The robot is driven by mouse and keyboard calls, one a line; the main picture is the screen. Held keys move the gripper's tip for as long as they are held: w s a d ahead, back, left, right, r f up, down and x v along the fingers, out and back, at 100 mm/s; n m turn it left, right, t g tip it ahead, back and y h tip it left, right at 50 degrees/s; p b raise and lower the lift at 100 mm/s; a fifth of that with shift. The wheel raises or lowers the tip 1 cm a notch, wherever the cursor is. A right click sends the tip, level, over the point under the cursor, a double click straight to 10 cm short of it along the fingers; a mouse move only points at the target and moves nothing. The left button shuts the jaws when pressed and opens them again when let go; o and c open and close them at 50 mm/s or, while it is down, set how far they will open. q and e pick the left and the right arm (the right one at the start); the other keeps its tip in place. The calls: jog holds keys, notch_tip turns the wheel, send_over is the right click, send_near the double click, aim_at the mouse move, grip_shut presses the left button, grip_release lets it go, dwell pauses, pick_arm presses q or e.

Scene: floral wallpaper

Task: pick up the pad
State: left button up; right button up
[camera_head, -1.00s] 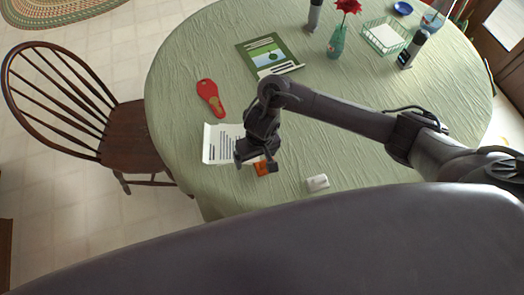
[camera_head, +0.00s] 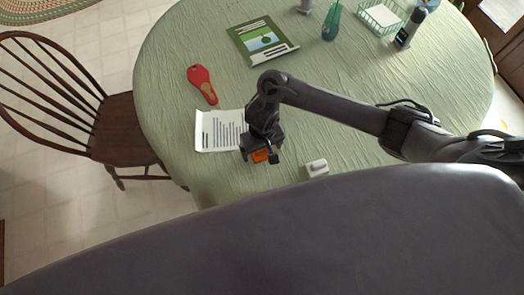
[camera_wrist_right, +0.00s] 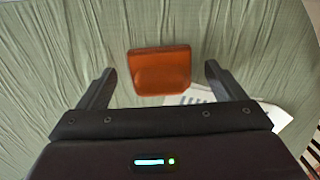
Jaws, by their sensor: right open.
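The orange pad (camera_wrist_right: 160,70) lies on the green tablecloth, close to the white printed sheet. In the head view the pad (camera_head: 260,156) shows partly, under my right gripper (camera_head: 259,158). The right gripper is open and empty, just above the pad. In the right wrist view the pad sits between the two spread fingers, with a gap on each side and a little ahead of the fingertips. My left gripper is not in view.
The white printed sheet (camera_head: 218,131) lies left of the gripper, a small white object (camera_head: 316,168) to the right. A red key-shaped item (camera_head: 202,84), a green picture sheet (camera_head: 262,42), a vase (camera_head: 331,24) and a wire basket (camera_head: 384,14) are farther back. A chair (camera_head: 112,125) stands left.

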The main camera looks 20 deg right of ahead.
jog(key=c, duration=1.1)
jog(key=shift+r, duration=0.1)
notch_tip(320, 180, up, 20)
jog(key=p, duration=1.1)
